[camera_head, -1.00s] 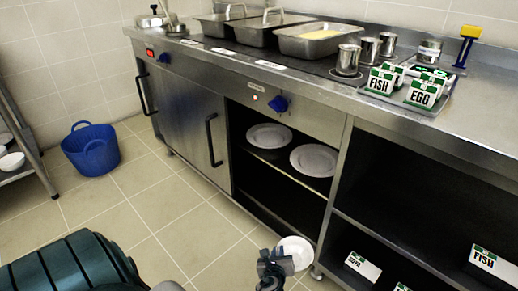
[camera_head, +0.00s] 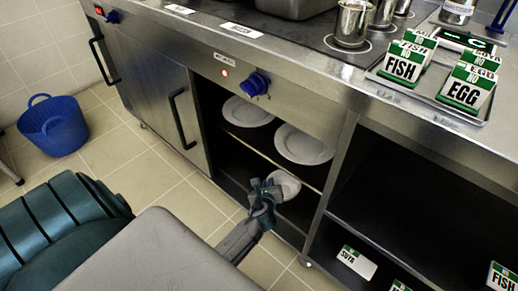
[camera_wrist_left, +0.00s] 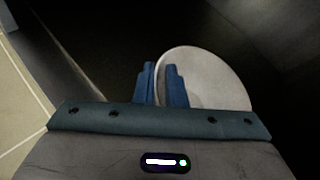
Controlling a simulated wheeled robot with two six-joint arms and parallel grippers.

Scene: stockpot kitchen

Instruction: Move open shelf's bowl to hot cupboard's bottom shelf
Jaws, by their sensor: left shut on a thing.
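My left gripper (camera_head: 262,192) is shut on the rim of a white bowl (camera_head: 286,184). It holds the bowl at the open front of the hot cupboard, below the level of the shelf with the plates. In the left wrist view the bowl (camera_wrist_left: 210,75) sits right of the blue fingers (camera_wrist_left: 160,85), which pinch its left edge, with dark cupboard space behind. The hot cupboard's bottom shelf (camera_head: 236,188) is dark and partly hidden by the gripper and bowl. I cannot tell whether the bowl touches it. My right gripper is not in view.
Two white plates (camera_head: 303,146) (camera_head: 247,112) lie on the cupboard's upper shelf. A closed door with a black handle (camera_head: 180,118) is left of the opening. Labelled boxes (camera_head: 357,262) lie in the bay to the right. A blue basket (camera_head: 54,127) stands on the floor.

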